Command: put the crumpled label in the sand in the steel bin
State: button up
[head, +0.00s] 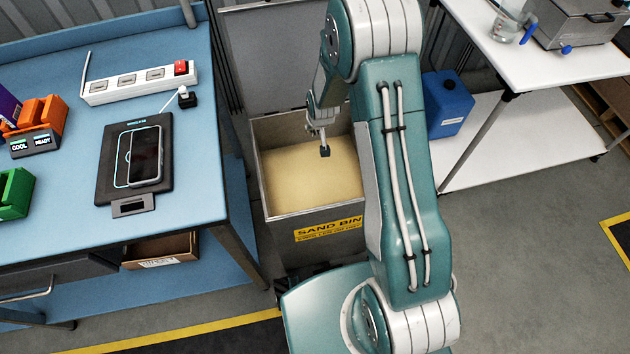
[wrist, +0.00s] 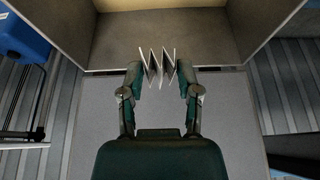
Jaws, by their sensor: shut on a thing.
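The crumpled label (wrist: 158,67), a pale zigzag-folded strip, is between the two fingertips in the wrist view. My gripper (wrist: 160,78) is shut on it, with a finger on each side. In the head view my gripper (head: 324,148) is over the opening of the steel bin (head: 315,213), and the label cannot be made out there. The bin is open and holds pale yellow sand (head: 305,180); its front carries a yellow SAND BIN sign. The sand (wrist: 120,4) also shows at the top edge of the wrist view, beyond the bin's inner wall (wrist: 115,40).
The bin's raised lid (head: 265,60) stands behind the opening. A blue workbench (head: 200,150) with a power strip (head: 140,84) and a phone (head: 146,155) is on the left. A blue canister (head: 447,103) stands on the white shelf at right. The right floor is clear.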

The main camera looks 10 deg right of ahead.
send_over(316, 180)
jog(key=s, duration=0.1)
notch_tip(316, 180, down, 17)
notch_tip(316, 180, down, 10)
jog(key=shift+r, duration=0.1)
dwell(0.3)
jog(key=o, duration=0.7)
jog(key=shift+c, duration=0.2)
